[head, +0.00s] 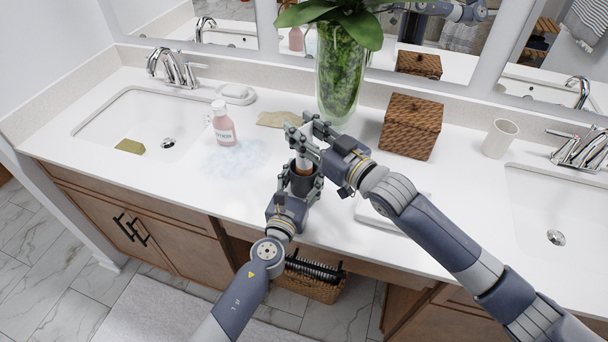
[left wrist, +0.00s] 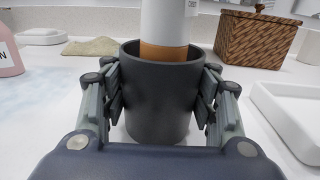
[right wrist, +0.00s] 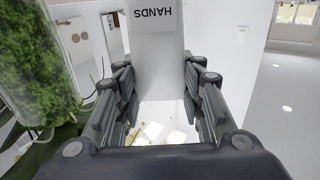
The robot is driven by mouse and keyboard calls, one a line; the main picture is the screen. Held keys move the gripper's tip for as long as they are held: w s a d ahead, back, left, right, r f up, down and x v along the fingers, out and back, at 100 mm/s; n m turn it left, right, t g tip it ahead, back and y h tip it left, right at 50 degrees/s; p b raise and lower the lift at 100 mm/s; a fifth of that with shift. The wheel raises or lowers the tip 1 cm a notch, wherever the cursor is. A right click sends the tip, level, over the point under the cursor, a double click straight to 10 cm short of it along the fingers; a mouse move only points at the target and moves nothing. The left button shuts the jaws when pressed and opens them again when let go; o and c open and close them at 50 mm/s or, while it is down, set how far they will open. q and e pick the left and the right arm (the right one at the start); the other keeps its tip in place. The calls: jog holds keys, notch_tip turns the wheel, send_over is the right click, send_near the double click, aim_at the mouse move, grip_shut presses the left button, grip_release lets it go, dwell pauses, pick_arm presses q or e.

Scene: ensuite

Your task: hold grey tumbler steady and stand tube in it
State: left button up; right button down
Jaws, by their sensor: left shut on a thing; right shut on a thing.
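The dark grey tumbler (head: 303,187) stands upright on the white counter; in the left wrist view it fills the middle (left wrist: 158,105). My left gripper (head: 302,180) is shut around its sides from the front. The tube (head: 304,152) is white with an orange-brown lower end, roughly upright in the left wrist view (left wrist: 164,25). Its lower end is inside the tumbler's mouth; whether it touches the bottom is hidden. My right gripper (head: 306,138) is shut on the tube's upper part. The right wrist view shows the tube (right wrist: 155,45) marked HANDS between the fingers.
A glass vase (head: 340,75) with a plant stands close behind the grippers. A woven box (head: 410,127) is to the right, a white tray (left wrist: 292,115) right of the tumbler. A pink bottle (head: 223,125) and a folded tan cloth (head: 277,119) are to the left. Sinks lie at both sides.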

jog(key=c, duration=1)
grip_release()
jog(key=shift+r, duration=0.1)
jog(key=v, duration=1.2)
pick_arm(q)
jog(key=o, duration=1.3)
